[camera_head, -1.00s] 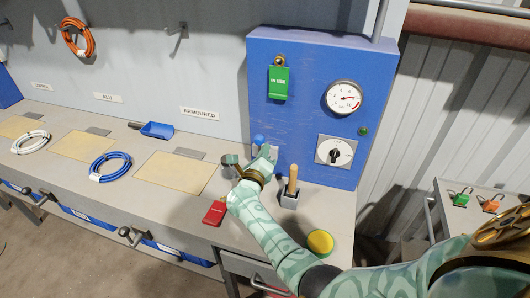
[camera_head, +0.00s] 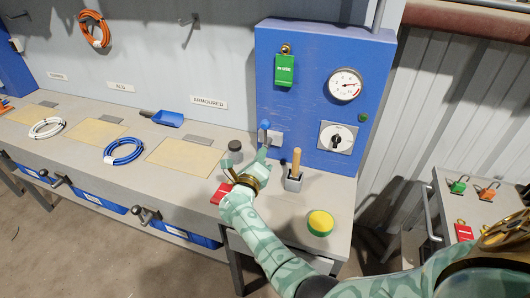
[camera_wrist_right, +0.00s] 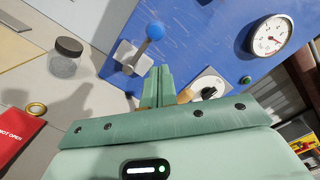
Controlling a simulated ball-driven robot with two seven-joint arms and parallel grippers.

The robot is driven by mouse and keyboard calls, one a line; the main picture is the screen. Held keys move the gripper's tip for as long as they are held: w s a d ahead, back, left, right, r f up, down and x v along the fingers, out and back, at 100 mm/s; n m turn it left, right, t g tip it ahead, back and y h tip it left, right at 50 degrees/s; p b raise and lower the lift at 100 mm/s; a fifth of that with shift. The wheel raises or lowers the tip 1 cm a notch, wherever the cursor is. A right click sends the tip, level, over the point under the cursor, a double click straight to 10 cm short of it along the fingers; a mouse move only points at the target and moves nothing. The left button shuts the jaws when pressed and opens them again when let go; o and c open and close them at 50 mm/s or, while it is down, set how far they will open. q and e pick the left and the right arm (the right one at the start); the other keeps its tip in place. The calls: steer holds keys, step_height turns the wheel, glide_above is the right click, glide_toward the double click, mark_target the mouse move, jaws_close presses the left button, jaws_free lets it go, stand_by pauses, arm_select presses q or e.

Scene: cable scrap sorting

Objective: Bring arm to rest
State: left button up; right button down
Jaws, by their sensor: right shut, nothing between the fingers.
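My right gripper (camera_head: 258,160) is at the end of the green patterned arm, above the bench in front of the blue panel (camera_head: 301,75). Its two green fingers (camera_wrist_right: 158,88) are shut together with nothing between them in the right wrist view. A lever with a blue ball (camera_head: 265,124) on a grey mount sits on the panel's lower left, just beyond the fingertips; the ball also shows in the right wrist view (camera_wrist_right: 155,31). The fingers look apart from it. My left gripper is not in view.
Blue cable (camera_head: 123,151) and white cable (camera_head: 47,128) coils lie left. A side cabinet with padlocks (camera_head: 458,185) stands right.

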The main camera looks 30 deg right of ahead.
steer(key=shift+s+a+f, duration=0.1)
steer(key=shift+s+a, duration=0.05)
stand_by(0.3)
